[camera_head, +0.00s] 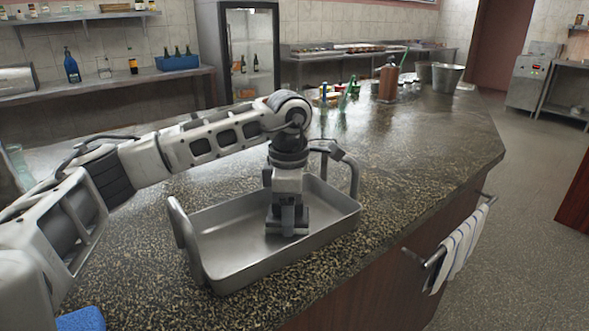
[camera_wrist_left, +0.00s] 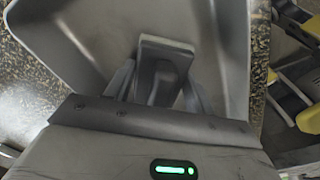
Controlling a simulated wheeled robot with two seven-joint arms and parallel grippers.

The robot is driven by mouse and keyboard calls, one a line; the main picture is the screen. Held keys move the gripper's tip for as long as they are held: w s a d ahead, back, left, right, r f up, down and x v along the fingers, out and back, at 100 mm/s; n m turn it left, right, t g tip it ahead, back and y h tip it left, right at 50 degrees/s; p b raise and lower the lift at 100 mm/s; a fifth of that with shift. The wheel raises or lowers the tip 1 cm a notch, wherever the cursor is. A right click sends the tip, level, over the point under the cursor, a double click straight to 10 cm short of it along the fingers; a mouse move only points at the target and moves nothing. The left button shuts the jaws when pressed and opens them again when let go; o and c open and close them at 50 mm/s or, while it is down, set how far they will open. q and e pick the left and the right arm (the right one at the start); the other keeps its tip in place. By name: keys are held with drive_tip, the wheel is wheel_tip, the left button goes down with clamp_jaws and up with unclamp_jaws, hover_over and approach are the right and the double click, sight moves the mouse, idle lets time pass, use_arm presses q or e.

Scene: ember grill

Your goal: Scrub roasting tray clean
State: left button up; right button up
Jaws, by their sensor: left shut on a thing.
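The metal roasting tray (camera_head: 232,244) sits on the speckled counter, with a raised handle at each end. Its inside looks plain grey; I cannot make out any dirt. My left gripper (camera_head: 288,218) points down inside the tray, near its middle, low over the floor. It is shut on a dark grey object (camera_wrist_left: 165,52), which shows between the fingers in the left wrist view. The fingers and wrist hide much of this object, and I cannot tell whether it touches the tray floor. The tray's wall (camera_wrist_left: 222,55) surrounds it there. My right gripper is not in view.
A blue sponge-like block (camera_head: 80,320) lies at the lower left edge. Bottles and a brown container (camera_head: 388,82) stand far back on the counter, near a metal bucket (camera_head: 447,77). A striped towel (camera_head: 462,243) hangs on the front rail. The counter right of the tray is clear.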

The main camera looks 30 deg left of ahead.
use_arm(q)
drive_tip(key=r, duration=0.2)
drive_tip(key=r+p, duration=0.1)
drive_tip(key=shift+s+r, duration=0.15)
drive_tip(key=shift+s, duration=0.1)
drive_tip(key=shift+r+p, duration=0.35)
wheel_tip(320, 180, up, 3)
drive_tip(key=shift+p, duration=1.1)
drive_tip(key=shift+w+r+p, duration=0.1)
drive_tip(key=shift+r+p, duration=0.2)
drive_tip(key=shift+r, duration=0.1)
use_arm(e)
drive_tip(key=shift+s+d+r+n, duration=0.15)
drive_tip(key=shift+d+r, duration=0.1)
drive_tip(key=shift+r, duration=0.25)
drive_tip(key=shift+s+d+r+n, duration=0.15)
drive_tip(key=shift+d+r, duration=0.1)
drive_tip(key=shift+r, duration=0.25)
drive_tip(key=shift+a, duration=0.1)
